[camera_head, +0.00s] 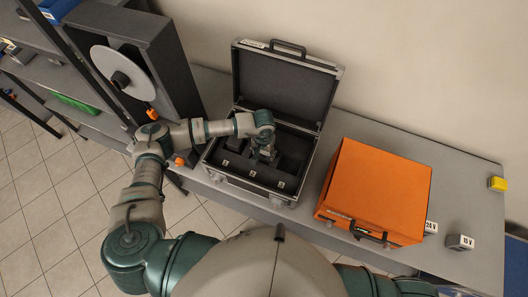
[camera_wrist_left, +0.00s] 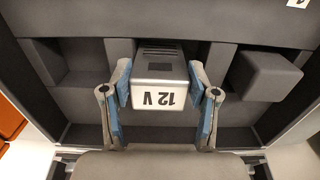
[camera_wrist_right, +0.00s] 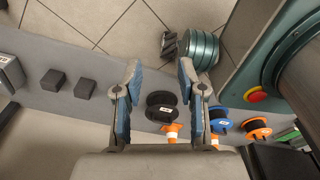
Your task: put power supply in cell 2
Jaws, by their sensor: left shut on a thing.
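The grey power supply (camera_wrist_left: 160,85), marked 12 V, is between the fingers of my left gripper (camera_wrist_left: 160,100), which is shut on it. In the head view my left gripper (camera_head: 264,156) is inside the open black case (camera_head: 246,181), over its middle compartment. The supply lines up with the gap between two dividers; whether it touches the floor of the compartment I cannot tell. Small white labels (camera_head: 252,175) sit along the case's front edge. My right gripper (camera_wrist_right: 160,98) is open and empty in the right wrist view.
A dark block (camera_wrist_left: 268,75) fills a neighbouring compartment; the opposite one looks empty. The case's lid (camera_head: 285,85) stands open behind. The right wrist view shows spools (camera_wrist_right: 162,105), cones (camera_wrist_right: 171,132) and black blocks (camera_wrist_right: 52,80).

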